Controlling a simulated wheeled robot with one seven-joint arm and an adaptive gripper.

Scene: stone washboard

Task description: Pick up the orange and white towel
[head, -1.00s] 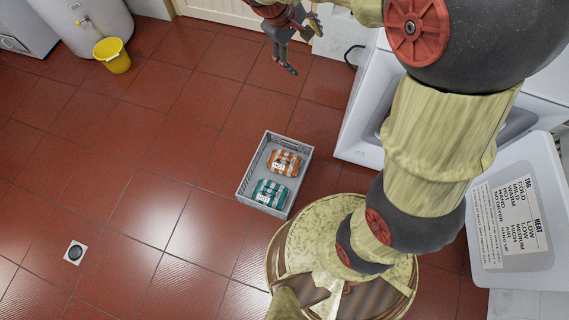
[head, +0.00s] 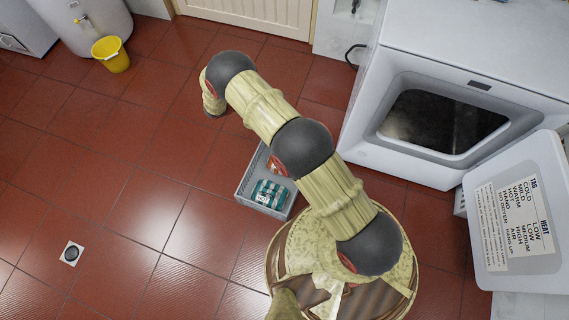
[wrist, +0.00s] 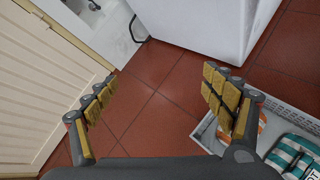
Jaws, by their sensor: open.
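The orange and white towel (wrist: 262,119) shows as small orange patches behind my right finger in the wrist view. In the head view my arm covers nearly all of it. It lies in a grey crate (head: 245,184) on the floor, beside a teal and white towel (head: 270,194). The teal towel also shows at the lower right of the wrist view (wrist: 296,156). My gripper (wrist: 160,98) is open, with bare floor tiles visible between its fingers. The crate and towels are to the right of the gap. The head view does not show the gripper.
A dryer (head: 400,60) with its door (head: 510,225) hanging open stands to the right of the crate. A yellow bucket (head: 111,55) is at the far left. A cream door (head: 250,15) is at the back. The tiled floor left of the crate is clear.

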